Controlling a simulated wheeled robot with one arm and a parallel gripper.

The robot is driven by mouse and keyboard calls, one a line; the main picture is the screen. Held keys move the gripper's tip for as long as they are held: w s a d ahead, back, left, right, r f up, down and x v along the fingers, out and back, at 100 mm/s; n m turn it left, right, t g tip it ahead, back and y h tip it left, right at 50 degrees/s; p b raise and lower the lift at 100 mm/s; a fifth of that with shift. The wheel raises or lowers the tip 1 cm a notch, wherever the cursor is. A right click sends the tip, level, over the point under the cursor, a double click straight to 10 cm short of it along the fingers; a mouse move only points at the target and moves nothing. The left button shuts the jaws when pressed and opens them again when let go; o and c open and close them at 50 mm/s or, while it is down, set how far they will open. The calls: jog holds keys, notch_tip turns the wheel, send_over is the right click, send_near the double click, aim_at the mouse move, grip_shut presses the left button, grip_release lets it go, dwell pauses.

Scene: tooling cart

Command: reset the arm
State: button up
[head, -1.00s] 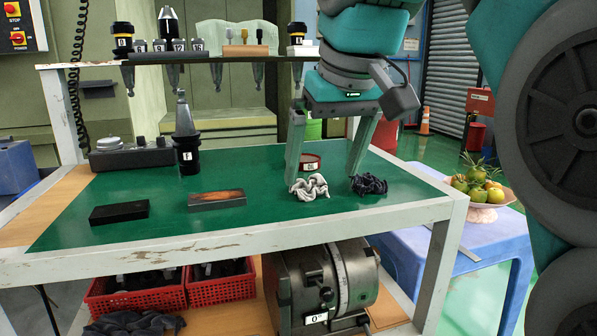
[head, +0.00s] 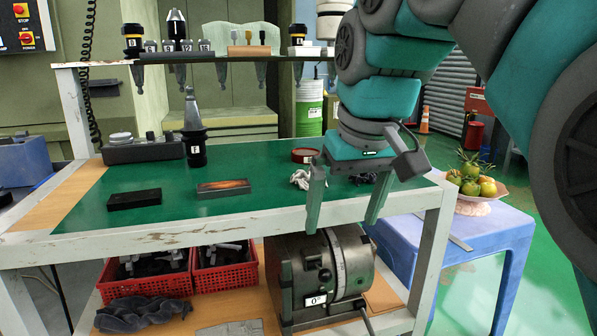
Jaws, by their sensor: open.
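My gripper (head: 343,218) is open and empty, pointing down in front of the right part of the cart's front edge. Its two fingers are well apart, with the white frame of the cart showing between them. Behind the fingers on the green mat (head: 255,160) lie a light grey crumpled cloth (head: 300,179) and a dark crumpled cloth (head: 363,178), both partly hidden by my gripper. My teal and grey arm reaches in from the upper right.
On the mat stand a black tool holder (head: 194,135), a dark block (head: 134,199), a brown-topped block (head: 223,188) and a red-rimmed tin (head: 305,155). A rack shelf (head: 210,55) runs behind. A blue table (head: 480,235) with a fruit bowl (head: 475,206) is at right.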

jog(key=s+d+f+m+g, duration=0.1)
jog(key=s+d+f, duration=0.2)
jog(key=s+f, duration=0.3)
jog(key=s+d+f+m+g, duration=0.1)
jog(key=s+f, duration=0.6)
jog(key=f, duration=0.7)
jog(key=s+d+f+m+g+h, duration=0.1)
jog(key=s+d+f+g, duration=0.1)
jog(key=s+d+f, duration=0.2)
jog(key=s+f, duration=0.3)
jog(key=f, duration=0.3)
jog(key=shift+s+d+f+g, duration=0.15)
jog(key=shift+s+d+g, duration=0.05)
jog(key=shift+d+g, duration=0.2)
